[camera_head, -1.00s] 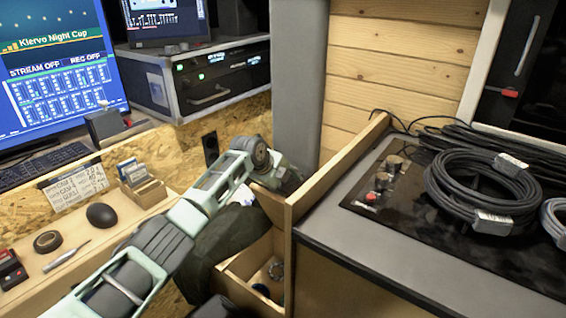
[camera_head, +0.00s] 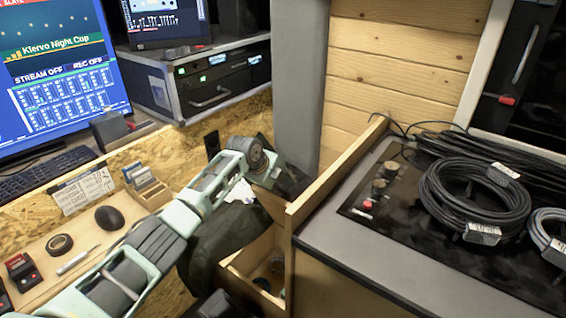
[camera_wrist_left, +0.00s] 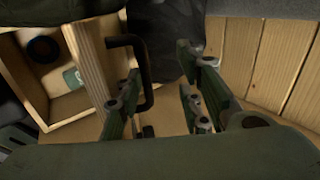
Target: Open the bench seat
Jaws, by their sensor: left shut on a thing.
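The bench seat is mostly behind my left arm; its dark green cushion (camera_head: 222,245) shows beneath the arm in the head view. An open wooden compartment (camera_head: 236,272) with small items inside lies beside it. My left gripper (camera_head: 288,182) is low beside an upright wooden board. In the left wrist view a black bar handle (camera_wrist_left: 146,78) lies against the left finger of my gripper (camera_wrist_left: 165,85). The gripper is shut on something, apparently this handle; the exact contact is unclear. The wooden compartment (camera_wrist_left: 38,95) with a dark roll inside also shows there. My right gripper is not visible.
A grey-edged counter (camera_head: 350,255) with coiled black cables (camera_head: 472,200) and a knob panel stands at the right. Wooden walling rises behind.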

